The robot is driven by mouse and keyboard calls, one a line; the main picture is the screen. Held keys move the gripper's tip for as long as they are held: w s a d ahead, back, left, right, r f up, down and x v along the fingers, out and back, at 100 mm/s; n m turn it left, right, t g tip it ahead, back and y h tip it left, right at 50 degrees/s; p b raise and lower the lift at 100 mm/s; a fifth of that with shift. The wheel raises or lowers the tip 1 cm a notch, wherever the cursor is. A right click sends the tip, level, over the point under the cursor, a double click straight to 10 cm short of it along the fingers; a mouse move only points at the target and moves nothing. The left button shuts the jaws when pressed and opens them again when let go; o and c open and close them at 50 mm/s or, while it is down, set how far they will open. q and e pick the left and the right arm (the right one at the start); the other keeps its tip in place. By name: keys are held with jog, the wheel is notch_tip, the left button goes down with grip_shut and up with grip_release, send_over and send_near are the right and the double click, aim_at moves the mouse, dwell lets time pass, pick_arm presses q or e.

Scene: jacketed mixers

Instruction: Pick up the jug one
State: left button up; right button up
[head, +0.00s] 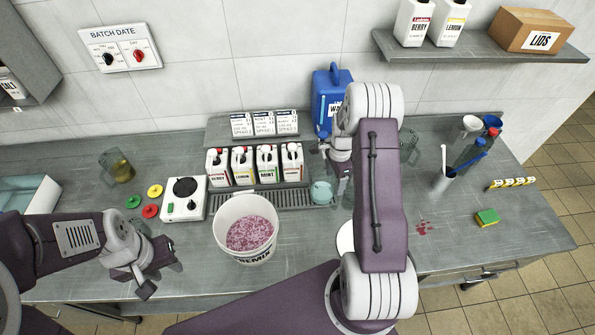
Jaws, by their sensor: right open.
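A clear jug (119,168) with amber liquid stands on the bench at the left, behind the coloured rings. A second clear jug-like vessel (409,146) stands behind my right arm and is partly hidden by it. I cannot tell which one is called jug one. My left gripper (163,276) is at the front left of the bench, apart from the left jug, and its fingers look spread and empty. My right gripper (330,168) is open near the blue water can (326,96), left of the second vessel.
A white bucket (226,222) of pink mix stands in the middle. A small hotplate (183,199), labelled bottles (243,167) and a teal cup (320,192) are around it.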

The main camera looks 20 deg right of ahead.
aim_at(334, 191)
jog(key=shift+s+r, duration=0.1)
jog(key=shift+s+a+f+p, duration=0.2)
jog(key=shift+s+f+p, duration=0.45)
jog(key=shift+f, duration=0.25)
jog(key=shift+w+d+f, duration=0.1)
jog(key=shift+w+f, duration=0.25)
jog(key=shift+f, duration=0.5)
jog(key=shift+w+d+f+p, duration=0.1)
jog(key=shift+w+f+p, duration=0.1)
jog(key=shift+p, duration=0.1)
jog(key=f+p, duration=0.1)
jog(key=f, duration=0.1)
jog(key=s+f+p, duration=0.1)
jog(key=f, duration=0.1)
jog(key=shift+d+f, duration=0.2)
jog(key=shift+f, duration=0.2)
pick_arm(q)
jog(key=r, duration=0.2)
jog(key=s+r, duration=0.1)
jog(key=r, duration=0.1)
jog(key=shift+a+r, duration=0.15)
jog(key=shift+r, duration=0.05)
pick_arm(e)
jog(key=shift+w+f, duration=0.1)
jog(key=shift+w, duration=0.05)
grip_shut()
